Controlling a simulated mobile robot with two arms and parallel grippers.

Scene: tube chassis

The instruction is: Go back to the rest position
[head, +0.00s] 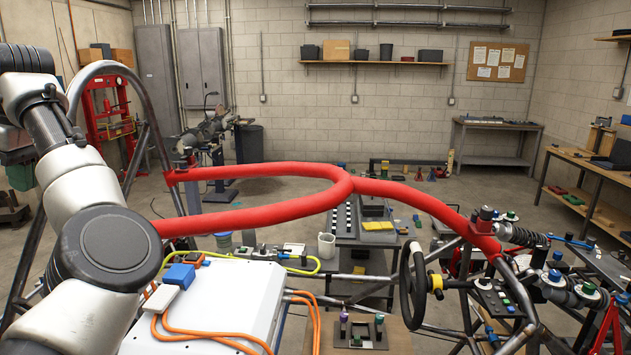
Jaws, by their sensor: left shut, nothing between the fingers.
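My left arm (80,190) rises along the left edge of the head view, folded at a dark round joint. My left gripper (46,98) is high at the far left, close to the arm's upper links and hard to make out against them. It is shut with nothing in it, and it stands apart from the red padded tube. My right gripper and right arm do not show in the head view.
A red padded tube loop (260,213) of the chassis crosses ahead, beside my left arm. A white box (215,300) with orange cables lies below. A steering wheel (408,285) and small parts stand right of centre. Open floor (290,178) lies beyond.

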